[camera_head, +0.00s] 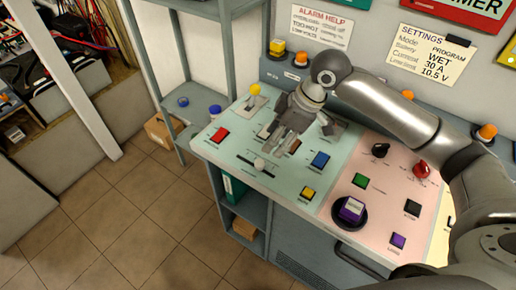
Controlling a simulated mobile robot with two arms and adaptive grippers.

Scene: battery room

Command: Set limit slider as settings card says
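The settings card (435,52) hangs on the wall at the upper right. It reads "PROGRAM", "WET", "30 A" and "10.5 V", with small row labels at its left. A slider with a pale round knob (259,164) sits in a dark slot on the front part of the green panel (225,150). The knob is near the middle of the slot; its scale is too small to read. My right gripper (283,138) points down over the green panel, behind and to the right of the knob and apart from it. Its fingers are too small to judge. My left gripper is out of view.
Around the slider are a red button (219,134), a blue button (320,160), a yellow button (308,193) and a yellow-topped lever (254,90). The pink panel (375,195) holds a black knob (380,150), a red knob (421,168) and several buttons. Tiled floor (140,215) is clear at left.

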